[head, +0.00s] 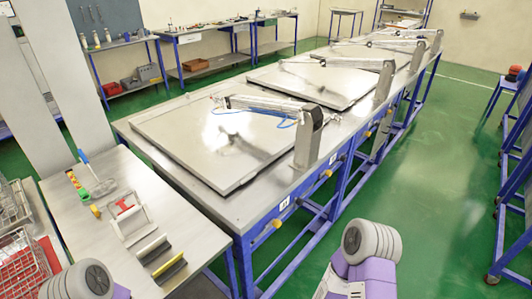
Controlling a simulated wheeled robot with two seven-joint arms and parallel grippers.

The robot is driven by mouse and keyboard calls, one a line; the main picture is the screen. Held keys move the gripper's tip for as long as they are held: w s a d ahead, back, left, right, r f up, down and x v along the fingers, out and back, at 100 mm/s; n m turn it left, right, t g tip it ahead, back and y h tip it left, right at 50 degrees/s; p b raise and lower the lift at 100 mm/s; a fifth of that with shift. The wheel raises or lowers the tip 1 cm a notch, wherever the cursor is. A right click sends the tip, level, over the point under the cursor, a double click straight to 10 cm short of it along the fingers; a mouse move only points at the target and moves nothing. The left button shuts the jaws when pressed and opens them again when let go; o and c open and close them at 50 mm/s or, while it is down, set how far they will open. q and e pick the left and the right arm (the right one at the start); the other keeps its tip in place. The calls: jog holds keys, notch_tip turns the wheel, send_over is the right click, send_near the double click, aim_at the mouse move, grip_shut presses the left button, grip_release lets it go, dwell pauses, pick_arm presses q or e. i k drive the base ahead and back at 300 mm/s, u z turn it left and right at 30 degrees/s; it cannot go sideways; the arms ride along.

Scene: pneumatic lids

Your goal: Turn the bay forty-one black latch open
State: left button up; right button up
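The nearest bay of the long blue-framed bench has a flat grey metal lid (215,140), lying closed on the bench top. A metal arm with blue hoses (268,104) reaches over it from a grey post (310,140). On the bench's front side are a white number label (284,204), too small to read surely, a yellow knob (277,223) and another yellow-orange knob (327,173). A small dark knob (299,202) sits between them; I cannot tell how it is turned. Only grey and purple links of my arms show at the bottom; neither gripper is in view.
A side table (190,232) at left holds a white-and-red frame (128,218), dark bars and small tools. Wire baskets (20,262) stand at far left. Further lids (315,78) run back along the bench. Green floor (435,190) is open right of the bench; a blue rack stands at far right.

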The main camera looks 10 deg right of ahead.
aim_at(298, 201)
jog(key=k, duration=1.3)
jog(key=z, duration=0.6)
jog(key=i, duration=1.4)
jog(key=u, duration=0.85)
jog(key=i, duration=0.3)
jog(key=u, duration=0.25)
